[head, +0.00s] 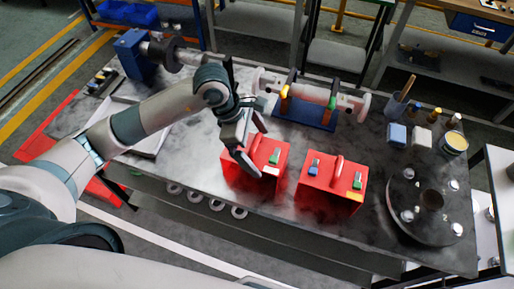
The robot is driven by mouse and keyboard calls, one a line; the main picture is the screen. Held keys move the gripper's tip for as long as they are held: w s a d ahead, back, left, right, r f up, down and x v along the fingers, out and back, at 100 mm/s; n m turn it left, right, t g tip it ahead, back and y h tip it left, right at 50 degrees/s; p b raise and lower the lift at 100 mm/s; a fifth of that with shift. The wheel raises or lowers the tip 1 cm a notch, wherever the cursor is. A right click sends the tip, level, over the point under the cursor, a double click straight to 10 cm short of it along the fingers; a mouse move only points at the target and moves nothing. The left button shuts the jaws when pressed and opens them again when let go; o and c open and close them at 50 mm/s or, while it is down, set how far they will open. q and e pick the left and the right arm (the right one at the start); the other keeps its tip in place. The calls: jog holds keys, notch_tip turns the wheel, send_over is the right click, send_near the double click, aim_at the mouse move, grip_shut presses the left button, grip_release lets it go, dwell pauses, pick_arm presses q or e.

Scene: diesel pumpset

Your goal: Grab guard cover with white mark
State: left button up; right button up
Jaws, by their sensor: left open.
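Two red guard covers stand side by side on the dark stone-topped table. The left guard cover (241,184) has a white mark (271,170) on its front right corner, a red handle and a green piece on top. The right guard cover (323,187) has a yellow mark (355,197) at the same corner, a red handle and green and blue-grey pieces on top. My left gripper (253,148) is open above the left guard cover, pointing down near its handle. It hides part of that cover's top; I cannot tell whether it touches. My right gripper is out of view.
A blue stand holding a shaft (305,114) is behind the covers. A dark round flange (430,205) with bolts lies at right. A brush pot (396,107), blue block (397,135), white block (421,138) and tin (455,143) stand behind it. A white tray (150,138) lies at left.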

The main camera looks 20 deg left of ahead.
pick_arm(q)
jog(key=shift+f, duration=0.25)
jog(key=c, duration=1.8)
jog(key=shift+r, duration=0.1)
jog(key=shift+c, duration=0.2)
jog(key=shift+r, duration=0.1)
jog(key=shift+w+r+b, duration=0.1)
jog(key=shift+r+b, duration=0.25)
jog(key=shift+r, duration=0.15)
notch_tip(320, 180, up, 8)
jog(key=b, duration=0.2)
jog(key=shift+d+f+b, duration=0.1)
jog(key=shift+f+b, duration=0.15)
jog(key=shift+b, duration=0.15)
jog(key=shift+r, duration=0.65)
